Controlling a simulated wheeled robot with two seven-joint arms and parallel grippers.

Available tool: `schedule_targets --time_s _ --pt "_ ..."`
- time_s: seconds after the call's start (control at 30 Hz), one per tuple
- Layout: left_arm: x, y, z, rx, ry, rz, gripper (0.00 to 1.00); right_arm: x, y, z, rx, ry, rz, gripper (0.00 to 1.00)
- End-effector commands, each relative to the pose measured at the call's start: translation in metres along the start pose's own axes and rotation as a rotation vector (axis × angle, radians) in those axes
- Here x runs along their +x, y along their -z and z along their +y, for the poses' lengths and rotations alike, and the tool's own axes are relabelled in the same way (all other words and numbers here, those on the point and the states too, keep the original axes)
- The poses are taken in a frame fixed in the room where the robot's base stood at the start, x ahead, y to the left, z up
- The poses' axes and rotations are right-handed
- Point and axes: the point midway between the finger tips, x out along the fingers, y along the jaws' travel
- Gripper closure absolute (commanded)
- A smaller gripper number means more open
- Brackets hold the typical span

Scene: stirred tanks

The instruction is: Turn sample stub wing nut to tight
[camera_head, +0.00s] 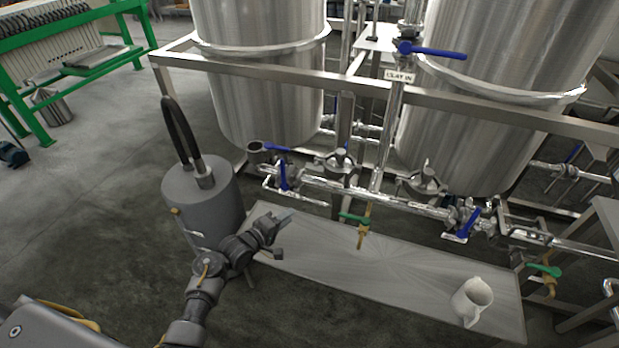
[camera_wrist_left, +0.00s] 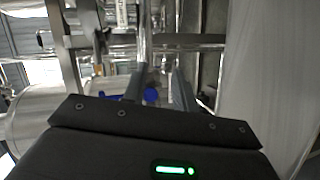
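My left gripper (camera_head: 284,217) is above the left end of the steel bench, below and left of the pipework, touching nothing that I can see. In the left wrist view its two fingers (camera_wrist_left: 158,92) stand apart with no object held between them. Two clamps with upright wing-like parts sit on the pipe run, a left clamp (camera_head: 336,163) and a right clamp (camera_head: 424,181). I cannot tell which carries the sample stub wing nut, or how tight it is. A blue handle (camera_wrist_left: 150,95) shows beyond the fingers. My right gripper is out of view.
A grey cylinder (camera_head: 203,200) with a black hose stands left of my arm. Blue valve handles (camera_head: 283,176) and a green-handled tap (camera_head: 354,219) project near the bench (camera_head: 420,285). Large tanks (camera_head: 262,70) rise behind.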

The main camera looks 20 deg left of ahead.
Motion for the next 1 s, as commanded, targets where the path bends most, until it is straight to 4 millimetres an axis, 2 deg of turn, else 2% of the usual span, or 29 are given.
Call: schedule_targets --time_s 0.03,0.1,0.23,0.4,0.53,0.8,1.0 --pt "0.003 0.013 0.029 -0.037 -0.067 0.004 0.72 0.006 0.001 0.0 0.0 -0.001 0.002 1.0" --pt "0.003 0.023 0.061 -0.085 -0.132 -0.002 0.72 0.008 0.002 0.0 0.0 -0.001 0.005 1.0" --pt "0.0 0.033 0.091 -0.134 -0.192 -0.012 0.72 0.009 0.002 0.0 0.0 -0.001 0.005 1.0" --pt "0.0 0.035 0.098 -0.145 -0.203 -0.016 0.72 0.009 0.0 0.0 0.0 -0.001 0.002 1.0" --pt "0.012 0.034 0.1 -0.146 -0.202 -0.015 0.72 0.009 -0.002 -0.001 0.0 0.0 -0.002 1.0" --pt "0.061 0.034 0.109 -0.146 -0.201 -0.016 0.72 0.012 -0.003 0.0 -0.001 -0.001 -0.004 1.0" --pt "0.09 0.034 0.114 -0.145 -0.2 -0.015 0.72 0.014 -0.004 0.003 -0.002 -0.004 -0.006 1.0"
